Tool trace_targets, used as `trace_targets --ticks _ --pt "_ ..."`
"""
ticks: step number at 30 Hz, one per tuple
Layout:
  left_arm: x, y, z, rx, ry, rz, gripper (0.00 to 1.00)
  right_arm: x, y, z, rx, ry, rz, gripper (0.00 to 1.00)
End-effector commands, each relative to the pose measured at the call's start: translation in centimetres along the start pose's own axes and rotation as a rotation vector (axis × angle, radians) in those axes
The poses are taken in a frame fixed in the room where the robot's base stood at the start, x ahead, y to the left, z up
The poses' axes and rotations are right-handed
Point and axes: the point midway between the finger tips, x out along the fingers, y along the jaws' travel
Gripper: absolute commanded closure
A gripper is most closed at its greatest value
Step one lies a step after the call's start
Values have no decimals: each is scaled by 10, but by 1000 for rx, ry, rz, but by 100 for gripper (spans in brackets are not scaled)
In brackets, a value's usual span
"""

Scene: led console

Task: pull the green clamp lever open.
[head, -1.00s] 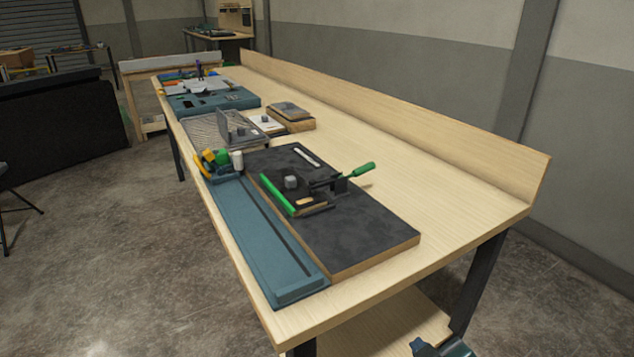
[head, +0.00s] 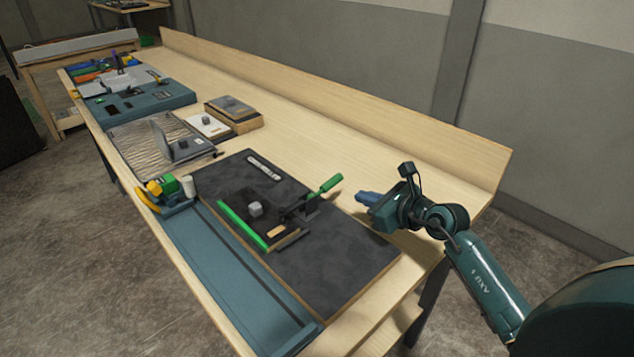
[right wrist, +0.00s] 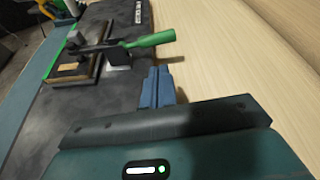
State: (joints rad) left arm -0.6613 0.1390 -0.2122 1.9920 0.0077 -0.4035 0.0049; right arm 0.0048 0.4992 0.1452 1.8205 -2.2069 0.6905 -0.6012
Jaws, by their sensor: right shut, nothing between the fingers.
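The green clamp lever (head: 325,185) sticks out to the right and slightly up from the dark clamp (head: 297,211) on the black board. In the right wrist view the lever (right wrist: 150,40) lies just ahead of my fingertips, with a gap between. My right gripper (head: 362,198) is shut and empty, to the right of the lever's tip, near the board's right edge. Its blue fingers (right wrist: 157,74) are together in the right wrist view. A small grey block (head: 256,209) sits beside the clamp. My left gripper is not in view.
The black board (head: 345,250) lies on the wooden bench beside a long blue tray (head: 235,262). A green bar (head: 242,226) runs along the clamp's left side. A yellow and green tool (head: 162,190) stands left of the board. Bare bench top (head: 330,150) lies behind the board.

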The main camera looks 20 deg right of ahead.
Motion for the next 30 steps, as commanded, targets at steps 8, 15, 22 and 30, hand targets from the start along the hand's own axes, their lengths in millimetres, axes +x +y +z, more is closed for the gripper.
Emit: trace_targets --ticks 8,15,22,30 --pt "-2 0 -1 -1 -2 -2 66 29 -1 -1 -10 14 -1 100" --pt "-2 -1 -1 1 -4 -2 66 73 -1 -2 -7 13 0 100" --pt "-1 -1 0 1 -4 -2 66 96 -1 -3 -8 12 -1 100" --pt "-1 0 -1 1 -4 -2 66 100 0 -4 -10 13 0 100"
